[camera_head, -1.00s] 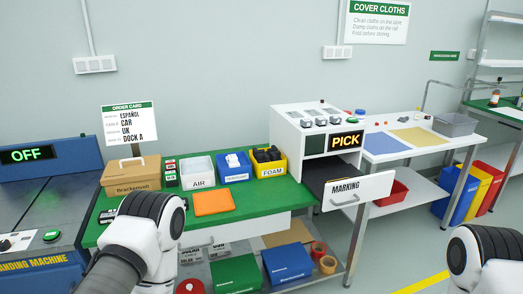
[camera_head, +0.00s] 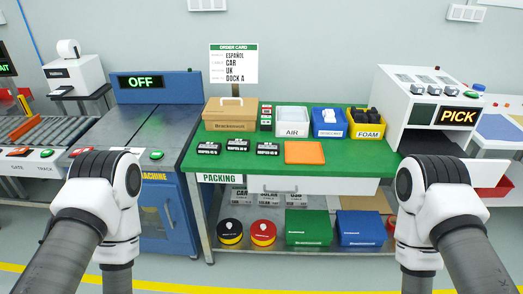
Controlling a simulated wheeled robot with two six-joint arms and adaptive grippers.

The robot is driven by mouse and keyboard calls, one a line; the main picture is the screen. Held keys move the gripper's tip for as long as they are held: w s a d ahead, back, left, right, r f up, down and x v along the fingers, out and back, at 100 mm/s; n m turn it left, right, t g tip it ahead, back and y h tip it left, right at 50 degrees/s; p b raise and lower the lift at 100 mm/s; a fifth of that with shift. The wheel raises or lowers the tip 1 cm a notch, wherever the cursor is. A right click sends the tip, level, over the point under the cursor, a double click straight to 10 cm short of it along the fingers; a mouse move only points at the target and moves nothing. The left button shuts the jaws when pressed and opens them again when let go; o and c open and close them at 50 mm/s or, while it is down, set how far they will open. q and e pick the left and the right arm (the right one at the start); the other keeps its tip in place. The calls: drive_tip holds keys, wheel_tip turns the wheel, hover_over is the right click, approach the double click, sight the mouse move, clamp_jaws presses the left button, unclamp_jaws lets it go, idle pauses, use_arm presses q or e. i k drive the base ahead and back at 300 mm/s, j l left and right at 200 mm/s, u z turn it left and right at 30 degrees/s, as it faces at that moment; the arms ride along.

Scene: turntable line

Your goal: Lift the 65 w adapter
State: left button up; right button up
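Three small black adapter boxes with white print lie in a loose row on the green packing table (camera_head: 340,150): a left one (camera_head: 209,148), a middle one (camera_head: 238,145) and a right one (camera_head: 268,149). The print is too small to tell which is the 65 W adapter. Nothing touches them. My two arms show at the lower left and lower right, bent in front of the table, but both grippers are out of the picture.
Behind the adapters stand a cardboard case (camera_head: 231,115), a white AIR bin (camera_head: 292,118), a blue bin (camera_head: 328,124) and a yellow FOAM bin (camera_head: 366,126). An orange pad (camera_head: 304,153) lies to their right. The PICK cabinet (camera_head: 420,108) stands right, the switched-off machine (camera_head: 150,120) left.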

sight(265, 149)
drive_tip(key=i+l+u, duration=0.25)
drive_tip(key=i+u, duration=0.2)
drive_tip(key=i+l+u, duration=0.45)
drive_tip(key=i+l, duration=0.05)
drive_tip(key=i, duration=0.1)
